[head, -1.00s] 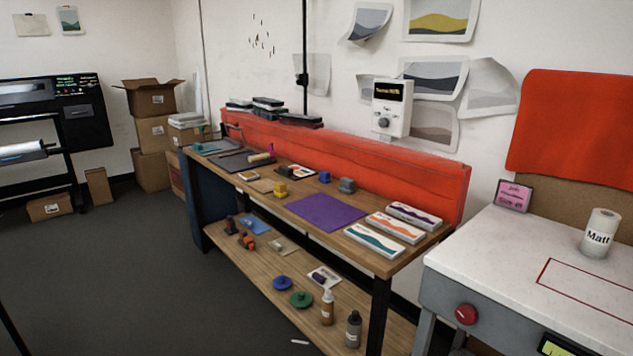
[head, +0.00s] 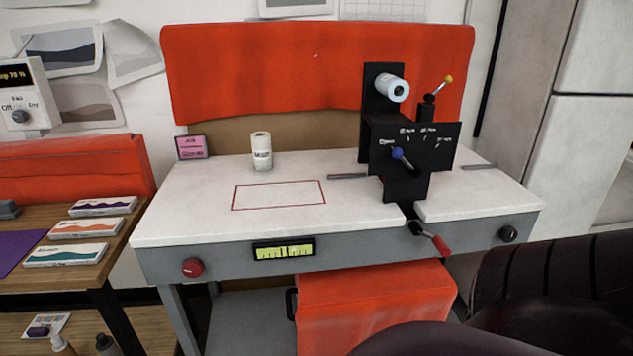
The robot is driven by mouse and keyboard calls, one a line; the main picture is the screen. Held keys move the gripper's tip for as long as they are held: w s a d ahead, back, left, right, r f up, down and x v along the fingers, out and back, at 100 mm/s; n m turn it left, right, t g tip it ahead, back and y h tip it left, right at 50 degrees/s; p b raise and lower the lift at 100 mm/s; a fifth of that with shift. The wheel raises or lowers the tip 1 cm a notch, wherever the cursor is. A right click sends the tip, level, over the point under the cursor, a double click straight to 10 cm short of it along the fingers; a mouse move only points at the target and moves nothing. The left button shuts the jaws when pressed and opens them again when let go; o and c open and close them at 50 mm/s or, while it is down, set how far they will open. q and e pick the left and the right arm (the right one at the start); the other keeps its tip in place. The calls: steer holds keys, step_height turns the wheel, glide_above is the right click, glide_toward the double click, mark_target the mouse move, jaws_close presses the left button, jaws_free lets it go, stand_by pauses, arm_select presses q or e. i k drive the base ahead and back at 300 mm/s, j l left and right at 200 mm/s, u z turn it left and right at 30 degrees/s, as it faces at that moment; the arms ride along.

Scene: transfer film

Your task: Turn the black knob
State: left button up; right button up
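A round black knob (head: 507,234) sits on the grey front panel of the white-topped workbench (head: 190,215), near its right end. It stands clear and uncovered. A red knob (head: 193,267) is on the same panel at the left end. Neither of my grippers is in view. Dark rounded parts of my own arm fill the lower right corner, below the black knob, and hide what is behind them.
A black machine (head: 378,135) with a blue-tipped lever (head: 398,153) stands on the bench. A red-handled crank (head: 437,244) sticks out left of the black knob. A yellow level display (head: 283,250) is on the panel. A white roll (head: 261,152) stands on top.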

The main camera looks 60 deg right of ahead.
mark_target(508, 235)
steer(key=l+z, duration=0.15)
steer(key=z, duration=0.8)
steer(key=j+z, duration=0.15)
steer(key=z, duration=0.85)
steer(key=k+l, duration=0.05)
